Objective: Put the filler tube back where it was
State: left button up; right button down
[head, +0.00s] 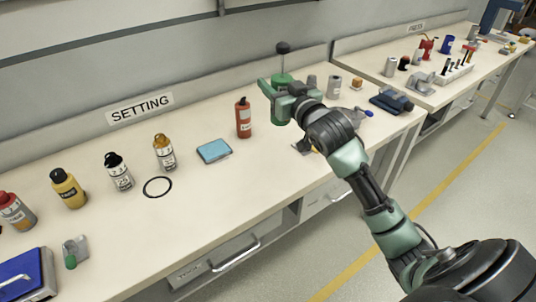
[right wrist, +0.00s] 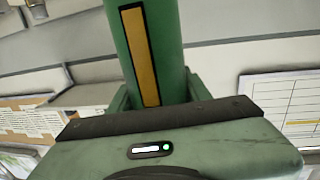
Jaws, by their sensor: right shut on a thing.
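The filler tube, a green cylinder with a thin rod and dark knob on top (head: 281,112), is upright at the back of the SETTING bench. My right gripper (head: 279,92) is shut around it. In the right wrist view the green tube (right wrist: 152,50) with a yellow strip stands between the jaws. The arm hides part of the tube, and I cannot tell whether its foot touches the bench. A thin black ring (head: 145,189) lies flat on the bench, left of the gripper, with nothing inside it. My left gripper is not in view.
A red bottle (head: 243,118) stands just left of the gripper. A blue pad (head: 214,151), an orange-capped bottle (head: 164,153), a black-capped bottle (head: 119,172) and a yellow bottle (head: 69,189) are further left. The front of the bench (head: 215,210) is clear.

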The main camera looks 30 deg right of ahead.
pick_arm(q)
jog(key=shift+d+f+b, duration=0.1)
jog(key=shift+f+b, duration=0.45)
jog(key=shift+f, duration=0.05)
pick_arm(e)
jog(key=shift+d+f, duration=0.1)
jog(key=shift+f, duration=8.65)
jog(key=shift+f, duration=0.15)
jog(key=c, duration=0.7)
grip_release()
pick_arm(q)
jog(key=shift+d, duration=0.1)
pick_arm(e)
jog(key=shift+o, duration=0.2)
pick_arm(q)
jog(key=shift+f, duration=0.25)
pick_arm(e)
jog(key=s, duration=0.8)
jog(key=s+a, duration=0.1)
jog(key=s, duration=0.3)
